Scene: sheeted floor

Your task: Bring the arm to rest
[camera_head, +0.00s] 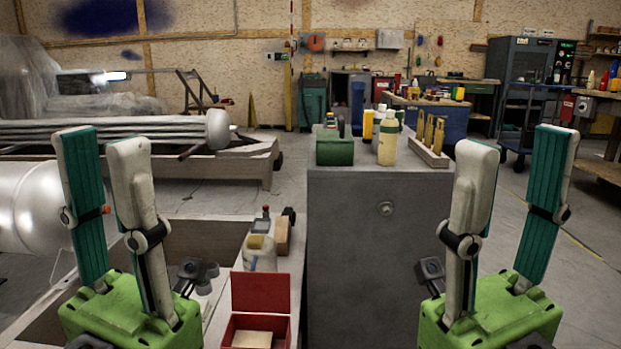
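My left gripper (101,146) stands upright at the left of the head view, its green base low in the picture and its two fingers pointing up. The fingers are apart with nothing between them. My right gripper (518,146) stands upright at the right in much the same pose. Its two fingers are wide apart and hold nothing. Neither gripper appears to touch anything. The arm links below the green bases are mostly out of the picture.
A grey cabinet (370,250) stands between my grippers, with a green box (334,150), bottles (388,142) and a holder with yellow-handled tools (428,152) on top. An open red box (261,293) lies low in front. A cart (258,165) stands left; bare floor (590,225) shows right.

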